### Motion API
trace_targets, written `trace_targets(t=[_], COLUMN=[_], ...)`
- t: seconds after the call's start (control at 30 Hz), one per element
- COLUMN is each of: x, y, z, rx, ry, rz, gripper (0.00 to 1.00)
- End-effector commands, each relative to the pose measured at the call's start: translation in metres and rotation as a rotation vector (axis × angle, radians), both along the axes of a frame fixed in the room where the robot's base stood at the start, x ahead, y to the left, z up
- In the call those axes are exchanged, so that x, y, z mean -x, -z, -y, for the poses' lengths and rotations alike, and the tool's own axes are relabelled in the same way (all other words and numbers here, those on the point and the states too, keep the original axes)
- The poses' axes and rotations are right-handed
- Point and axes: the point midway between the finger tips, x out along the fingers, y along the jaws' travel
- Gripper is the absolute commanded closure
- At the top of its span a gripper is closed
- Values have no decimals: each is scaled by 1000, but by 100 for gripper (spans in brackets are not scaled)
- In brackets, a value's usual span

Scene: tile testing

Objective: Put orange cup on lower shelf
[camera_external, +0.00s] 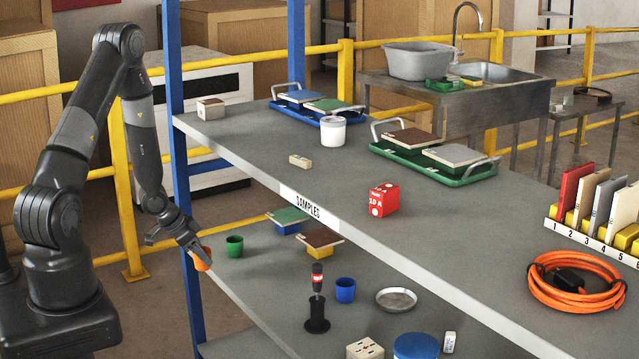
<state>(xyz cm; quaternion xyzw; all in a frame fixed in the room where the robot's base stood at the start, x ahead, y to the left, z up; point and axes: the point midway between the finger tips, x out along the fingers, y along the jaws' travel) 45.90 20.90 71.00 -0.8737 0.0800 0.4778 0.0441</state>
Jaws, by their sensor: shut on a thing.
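The orange cup (203,259) is small and partly hidden by my gripper (196,254), which is shut on it. My gripper reaches down from the left to the left edge of the lower shelf (262,290). The cup is at that edge, close to the blue post. I cannot tell whether the cup touches the shelf surface or is held just above it.
A green cup (235,246) stands just right of the orange cup. Tile samples, a blue cup (345,290), a black-and-red tool (317,305) and a metal dish (396,300) occupy the lower shelf. The upper shelf (345,180) overhangs it; a blue post (180,165) stands near my gripper.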

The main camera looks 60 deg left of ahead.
Motion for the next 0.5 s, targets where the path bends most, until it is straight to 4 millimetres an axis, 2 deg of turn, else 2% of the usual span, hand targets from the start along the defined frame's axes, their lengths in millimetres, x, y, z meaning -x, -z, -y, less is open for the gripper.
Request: trace_targets(t=[0.03, 0.2, 0.5], x=[7, 24, 35], y=[2, 5, 7], z=[-10, -29, -39], rx=[1, 0, 0], ry=[-2, 17, 32], rz=[0, 1, 2], gripper=[79, 79, 79])
